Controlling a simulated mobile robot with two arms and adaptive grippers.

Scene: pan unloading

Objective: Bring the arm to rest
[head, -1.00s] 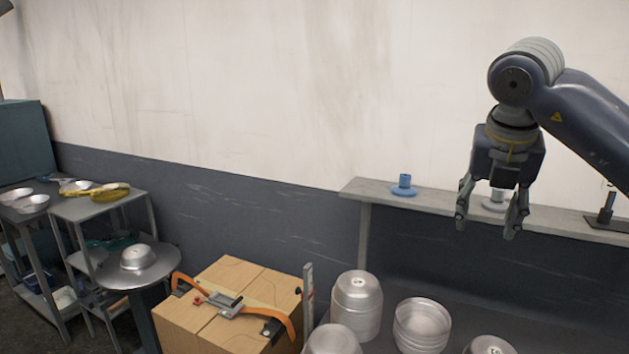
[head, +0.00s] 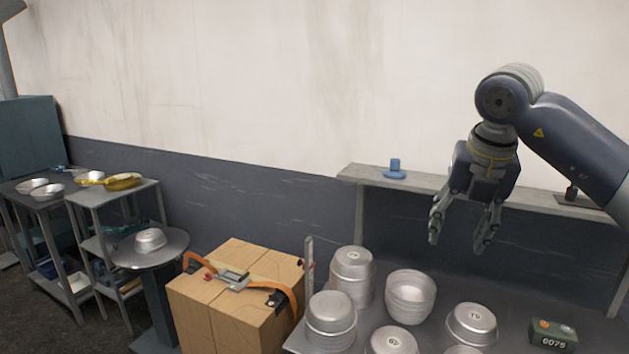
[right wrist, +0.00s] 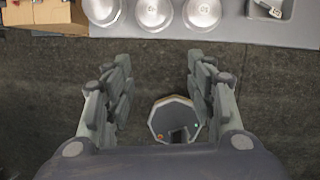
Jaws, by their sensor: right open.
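My left gripper is not in view.
The dark table (head: 455,290) holds several silver pans, such as an upright one (head: 411,296), and a green box marked 6075 (head: 553,334). A strapped carton (head: 235,295), a round stand (head: 177,250) with one pan and a wall shelf (head: 440,187) stand around.

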